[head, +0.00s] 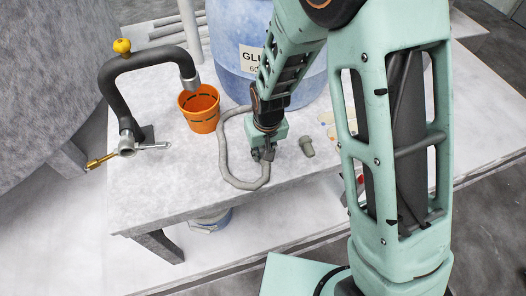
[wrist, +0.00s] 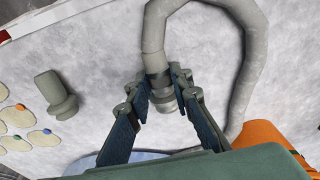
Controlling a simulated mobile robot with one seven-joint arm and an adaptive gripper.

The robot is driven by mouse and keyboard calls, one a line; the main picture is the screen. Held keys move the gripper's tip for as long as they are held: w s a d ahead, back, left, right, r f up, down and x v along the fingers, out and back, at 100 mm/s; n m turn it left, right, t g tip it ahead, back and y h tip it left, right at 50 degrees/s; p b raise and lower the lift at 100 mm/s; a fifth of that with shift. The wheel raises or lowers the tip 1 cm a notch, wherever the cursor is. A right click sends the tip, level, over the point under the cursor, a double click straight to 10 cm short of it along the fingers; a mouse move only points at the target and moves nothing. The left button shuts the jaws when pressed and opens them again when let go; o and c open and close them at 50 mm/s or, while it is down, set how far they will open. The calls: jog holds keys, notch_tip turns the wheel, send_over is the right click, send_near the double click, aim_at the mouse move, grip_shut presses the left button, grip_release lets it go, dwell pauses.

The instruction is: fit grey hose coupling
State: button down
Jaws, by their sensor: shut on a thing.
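My gripper (head: 262,153) is low over the pale table and shut on the metal-collared end of a grey hose (head: 223,158). In the wrist view the hose end, with its silvery collar (wrist: 163,98), sits between the two fingers (wrist: 162,86). The hose (wrist: 243,60) loops away from the grip and back toward the drum side. A separate grey stepped fitting (head: 307,147) lies on the table to the right of my gripper. It also shows at the left in the wrist view (wrist: 56,95). The hose's other end is hidden.
An orange bucket (head: 200,109) stands left of the hose loop. A big blue drum (head: 236,62) stands behind my arm. Pale pads with coloured dots (wrist: 18,119) lie near the fitting. The table's front is clear.

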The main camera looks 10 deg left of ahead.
aim_at(262, 151)
jog(key=shift+r+p, duration=1.6)
jog(key=shift+r, duration=0.9)
jog(key=shift+r+p, duration=0.4)
jog(key=shift+r, duration=0.1)
notch_tip(262, 151, up, 8)
jog(key=p, duration=0.5)
jog(key=s+a+f+b, duration=0.1)
jog(key=s+a, duration=0.5)
jog(key=a, duration=0.3)
jog(key=s+a+f+g+b, duration=0.1)
jog(key=s+a+f, duration=0.1)
jog(key=s+a, duration=0.5)
jog(key=s+a+f+h+b, duration=0.1)
jog(key=s+a, duration=0.6)
jog(key=a, duration=0.6)
jog(key=shift+a+f+g, duration=0.15)
jog(key=shift+f+g, duration=0.05)
jog(key=shift+g, duration=0.1)
